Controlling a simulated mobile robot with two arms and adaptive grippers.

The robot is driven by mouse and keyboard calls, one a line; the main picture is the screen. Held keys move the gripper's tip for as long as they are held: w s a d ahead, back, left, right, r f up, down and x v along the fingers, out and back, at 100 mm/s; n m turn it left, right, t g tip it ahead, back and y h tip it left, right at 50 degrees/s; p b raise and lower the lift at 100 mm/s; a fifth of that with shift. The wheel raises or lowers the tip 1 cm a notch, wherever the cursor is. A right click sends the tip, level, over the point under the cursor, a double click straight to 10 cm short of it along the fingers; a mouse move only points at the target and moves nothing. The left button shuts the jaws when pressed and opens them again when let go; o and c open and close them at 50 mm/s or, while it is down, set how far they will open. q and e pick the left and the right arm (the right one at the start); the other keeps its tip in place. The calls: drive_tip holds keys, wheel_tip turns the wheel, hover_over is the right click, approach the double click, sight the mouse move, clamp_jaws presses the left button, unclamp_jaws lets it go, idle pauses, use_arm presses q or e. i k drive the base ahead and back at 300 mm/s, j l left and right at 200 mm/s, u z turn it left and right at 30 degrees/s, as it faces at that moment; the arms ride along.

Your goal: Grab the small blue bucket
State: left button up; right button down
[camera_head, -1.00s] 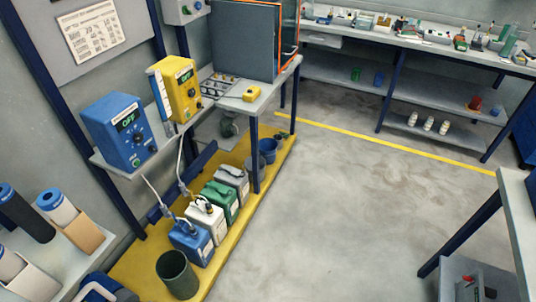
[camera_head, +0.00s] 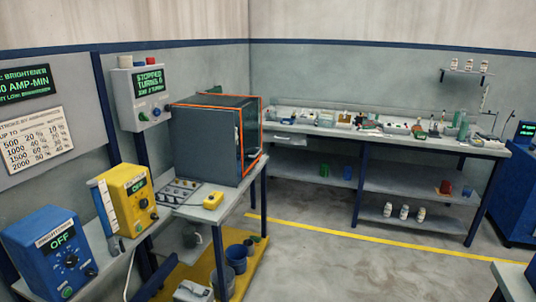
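A small dark blue bucket (camera_head: 236,258) stands on the yellow floor platform (camera_head: 195,262) under the right end of the bench that holds the cabinet. A grey-blue bucket (camera_head: 224,281) stands just in front of it, overlapping it in the view. I cannot tell from size alone which blue container the task means. Neither of my grippers is in view.
Blue (camera_head: 50,250) and yellow (camera_head: 128,197) control units stand at left. A yellow floor line (camera_head: 350,237) runs before the far bench. The middle floor is clear.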

sight(237, 255)
drive_tip(key=i+l+z, duration=0.15)
drive_tip(key=i, duration=0.5)
drive_tip(key=i+l+z, duration=0.1)
drive_tip(key=i, duration=0.55)
drive_tip(key=i+l+z, duration=0.15)
drive_tip(key=i, duration=0.5)
